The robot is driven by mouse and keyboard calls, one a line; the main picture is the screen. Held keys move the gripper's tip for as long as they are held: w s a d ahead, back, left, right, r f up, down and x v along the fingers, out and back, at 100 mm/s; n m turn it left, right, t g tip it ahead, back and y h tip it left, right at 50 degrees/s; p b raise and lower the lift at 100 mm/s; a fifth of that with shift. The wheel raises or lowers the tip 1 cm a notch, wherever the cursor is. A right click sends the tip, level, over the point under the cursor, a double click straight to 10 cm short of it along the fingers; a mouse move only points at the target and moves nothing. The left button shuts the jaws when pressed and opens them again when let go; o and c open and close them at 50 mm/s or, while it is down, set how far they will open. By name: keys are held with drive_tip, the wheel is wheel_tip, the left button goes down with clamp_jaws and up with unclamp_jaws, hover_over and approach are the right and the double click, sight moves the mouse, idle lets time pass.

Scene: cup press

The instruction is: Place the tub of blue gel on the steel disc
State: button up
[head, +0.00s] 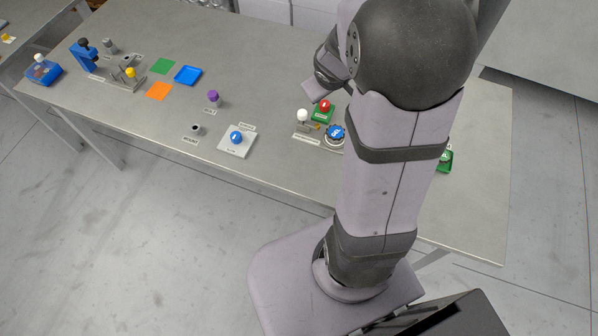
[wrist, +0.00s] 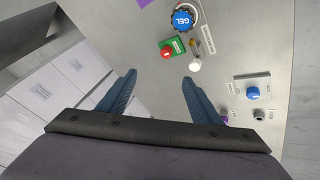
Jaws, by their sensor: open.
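The tub of blue gel (head: 335,131) is a round blue tub with white lettering on top, at the right middle of the table beside my arm. In the wrist view the blue tub (wrist: 182,18) is near the top edge and reads GEL. A pale, steel-like round rim (wrist: 198,16) shows around its base; I cannot tell whether this is the steel disc or part of the tub. My gripper (wrist: 158,78) is open with nothing between its fingers, apart from the tub. In the head view my arm hides most of the gripper.
Near the tub are a red knob on a green base (head: 323,108) and a white-topped post (head: 303,116). A blue knob on a white plate (head: 236,140) stands left.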

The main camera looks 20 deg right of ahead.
drive_tip(key=s+a+f+m+g+y, duration=0.1)
drive_tip(key=s+a+g, duration=0.2)
drive_tip(key=s+a, duration=0.5)
drive_tip(key=s+a+f+g+y, duration=0.1)
drive_tip(key=s+a+g+y, duration=0.1)
drive_tip(key=s+a, duration=0.6)
drive_tip(key=shift+s+a+f+m+g+y, duration=0.3)
drive_tip(key=shift+s+f+m+g, duration=0.1)
drive_tip(key=shift+s, duration=0.65)
wheel_tip(320, 180, down, 20)
drive_tip(key=b, duration=2)
drive_tip(key=shift+f, duration=0.2)
